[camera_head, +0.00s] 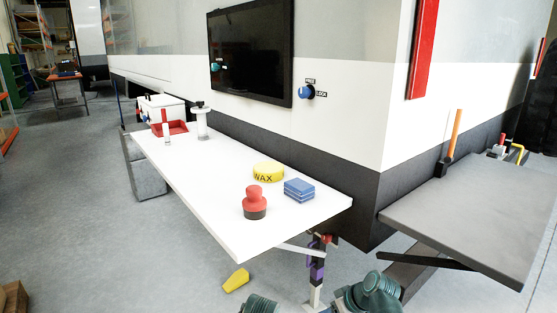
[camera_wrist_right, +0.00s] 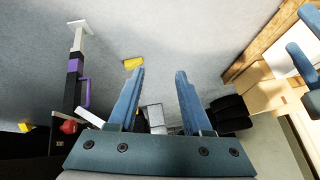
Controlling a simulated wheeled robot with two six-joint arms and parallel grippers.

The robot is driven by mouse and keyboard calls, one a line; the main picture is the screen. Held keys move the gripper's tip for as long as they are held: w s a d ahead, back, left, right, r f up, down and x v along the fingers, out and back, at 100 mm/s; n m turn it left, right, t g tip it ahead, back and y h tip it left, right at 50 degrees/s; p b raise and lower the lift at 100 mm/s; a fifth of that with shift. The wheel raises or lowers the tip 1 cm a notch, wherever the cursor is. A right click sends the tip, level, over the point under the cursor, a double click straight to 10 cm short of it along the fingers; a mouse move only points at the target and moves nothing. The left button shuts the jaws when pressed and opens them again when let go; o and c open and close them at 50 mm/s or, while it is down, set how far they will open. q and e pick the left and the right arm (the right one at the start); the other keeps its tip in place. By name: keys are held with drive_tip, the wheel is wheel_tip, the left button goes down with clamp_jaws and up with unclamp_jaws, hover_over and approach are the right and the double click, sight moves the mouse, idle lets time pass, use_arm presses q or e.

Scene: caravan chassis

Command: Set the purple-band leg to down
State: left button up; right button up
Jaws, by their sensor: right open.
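The purple-band leg (camera_head: 317,270) stands below the front corner of the caravan in the head view, past the end of the white table. It looks upright, with a pale foot near the floor; whether the foot touches the floor I cannot tell. In the right wrist view the leg (camera_wrist_right: 73,85) lies at the left, with a dark post, purple band, thin purple bar beside it and a white foot at its top end. My right gripper (camera_wrist_right: 159,75) is open and empty, to the right of the leg and apart from it. My left gripper is not in view.
A white table (camera_head: 215,190) holds a yellow wax tin (camera_head: 268,172), blue block (camera_head: 299,190) and red-topped object (camera_head: 255,203). A grey shelf (camera_head: 470,205) juts out at the right. A yellow wedge (camera_head: 236,280) lies on the floor. Open floor lies at the left.

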drive_tip(key=s+a+r+g+h+p, duration=0.1)
drive_tip(key=s+a+r+h+p, duration=0.1)
drive_tip(key=s+r+p, duration=0.2)
drive_tip(key=s+a+r+m+g+h+p, duration=0.1)
drive_tip(key=s+r+p, duration=0.4)
drive_tip(key=r+p, duration=0.6)
drive_tip(key=s+a+r+m+g+h+p, duration=0.1)
drive_tip(key=s+a+r+h+p, duration=0.3)
drive_tip(key=r+p, duration=0.4)
drive_tip(key=shift+s+a+g+p, duration=0.15)
drive_tip(key=shift+s+g+p, duration=0.55)
drive_tip(key=shift+g, duration=0.2)
